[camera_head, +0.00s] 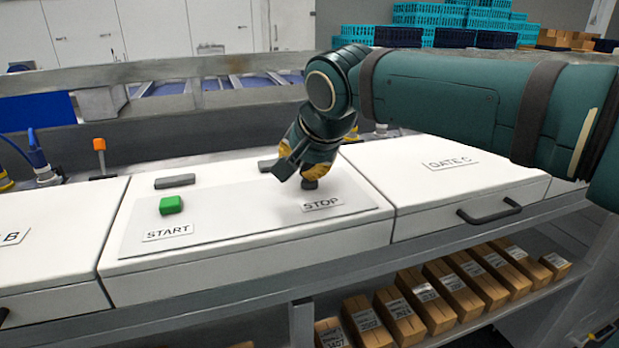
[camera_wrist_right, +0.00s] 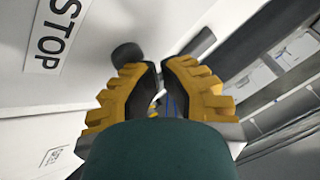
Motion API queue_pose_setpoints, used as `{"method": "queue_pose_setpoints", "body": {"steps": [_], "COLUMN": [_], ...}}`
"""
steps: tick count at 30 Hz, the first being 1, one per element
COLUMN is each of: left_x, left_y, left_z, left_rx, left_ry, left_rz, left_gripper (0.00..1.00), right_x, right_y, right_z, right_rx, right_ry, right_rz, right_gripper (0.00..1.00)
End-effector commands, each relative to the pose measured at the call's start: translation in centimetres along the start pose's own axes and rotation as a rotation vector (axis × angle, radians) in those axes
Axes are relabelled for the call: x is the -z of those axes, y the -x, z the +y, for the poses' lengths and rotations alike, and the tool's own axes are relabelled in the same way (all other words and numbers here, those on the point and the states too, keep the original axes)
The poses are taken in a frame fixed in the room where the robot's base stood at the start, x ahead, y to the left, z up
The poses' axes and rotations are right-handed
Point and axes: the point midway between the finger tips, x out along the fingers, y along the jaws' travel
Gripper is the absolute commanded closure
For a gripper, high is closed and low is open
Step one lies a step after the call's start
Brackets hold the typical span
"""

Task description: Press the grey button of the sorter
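The sorter's white panel (camera_head: 240,250) carries a STOP label (camera_head: 322,205) and a START label (camera_head: 167,232). The dark grey button (camera_head: 309,184) is just behind the STOP label, partly covered by my right gripper (camera_head: 300,172). In the right wrist view, the grey button (camera_wrist_right: 127,54) shows beside the STOP label (camera_wrist_right: 54,35), just beyond the fingertips. My right gripper (camera_wrist_right: 160,66) has its yellow-backed fingers drawn together at the tips, with nothing seen between them. I cannot tell whether it touches the button. My left gripper is not in view.
A green button (camera_head: 171,205) sits behind the START label. A grey bar (camera_head: 175,181) lies behind it on the panel. The GATE C cover (camera_head: 440,190) with a dark handle (camera_head: 489,212) stands to the right. Several cardboard boxes (camera_head: 405,318) fill the shelf below.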

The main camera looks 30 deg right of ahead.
Motion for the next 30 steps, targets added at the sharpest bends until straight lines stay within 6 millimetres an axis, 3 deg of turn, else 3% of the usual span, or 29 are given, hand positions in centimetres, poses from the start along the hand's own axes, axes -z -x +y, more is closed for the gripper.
{"method": "queue_pose_setpoints", "body": {"steps": [24,30], "left_x": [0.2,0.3], "left_y": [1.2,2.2], "left_z": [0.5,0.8], "left_rx": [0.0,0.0], "left_ry": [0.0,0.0], "left_rz": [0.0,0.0], "left_gripper": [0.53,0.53], "right_x": [0.8,1.4], "right_y": [1.4,2.6], "right_z": [-0.8,-1.4], "right_rx": [-0.001,0.0], "right_ry": [0.0,0.0], "right_rz": [-0.001,0.0], "right_gripper": [1.0,1.0]}}
